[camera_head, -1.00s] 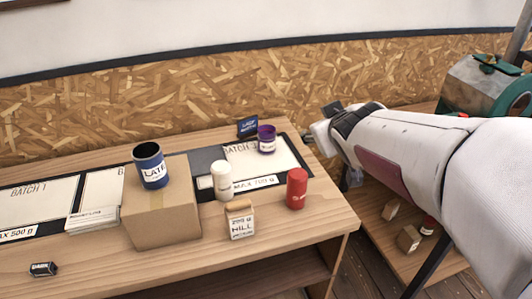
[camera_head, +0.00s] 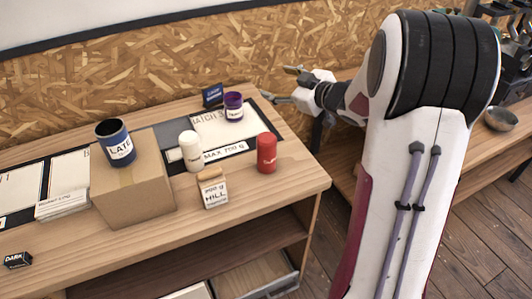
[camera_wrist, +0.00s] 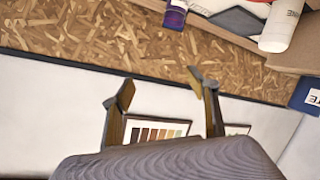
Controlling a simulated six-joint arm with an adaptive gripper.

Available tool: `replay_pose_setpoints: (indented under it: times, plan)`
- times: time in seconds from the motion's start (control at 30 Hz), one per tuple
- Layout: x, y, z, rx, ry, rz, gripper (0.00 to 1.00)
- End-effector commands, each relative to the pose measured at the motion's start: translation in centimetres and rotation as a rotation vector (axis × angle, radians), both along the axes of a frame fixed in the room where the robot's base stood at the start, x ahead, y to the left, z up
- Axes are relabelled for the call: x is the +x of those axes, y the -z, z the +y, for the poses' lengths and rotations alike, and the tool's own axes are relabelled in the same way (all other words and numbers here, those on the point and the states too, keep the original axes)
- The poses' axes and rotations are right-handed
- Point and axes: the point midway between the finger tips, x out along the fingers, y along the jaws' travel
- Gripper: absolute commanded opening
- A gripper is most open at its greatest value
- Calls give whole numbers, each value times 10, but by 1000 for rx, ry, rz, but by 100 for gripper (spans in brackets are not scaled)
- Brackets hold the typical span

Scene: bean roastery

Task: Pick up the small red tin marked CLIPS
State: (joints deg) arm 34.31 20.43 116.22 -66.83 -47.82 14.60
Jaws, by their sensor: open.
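The small red tin (camera_head: 266,153) stands upright near the right end of the table in the head view; its white lettering is too small to read fully. My gripper (camera_head: 283,85) is open and empty beyond the table's back right corner, behind and above the tin, apart from it. In the wrist view the two fingers (camera_wrist: 162,87) are spread with nothing between them. That view is upside down and does not clearly show the tin.
A purple tin (camera_head: 233,107) and a dark blue card (camera_head: 212,96) stand behind the red tin. A white cylinder (camera_head: 190,151), a cork-topped HILL container (camera_head: 212,189) and a cardboard box (camera_head: 135,188) bearing a blue LATE mug (camera_head: 115,142) stand left. Bare wood lies in front.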

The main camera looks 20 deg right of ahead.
Motion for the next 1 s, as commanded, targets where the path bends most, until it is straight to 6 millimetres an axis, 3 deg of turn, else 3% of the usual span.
replay_pose_setpoints:
  times: [0.37, 1.0]
  plan:
    - [-17, 59, 0, 144, -244, -25, 59]
    - [-101, 135, -4, 493, -551, -31, 59]
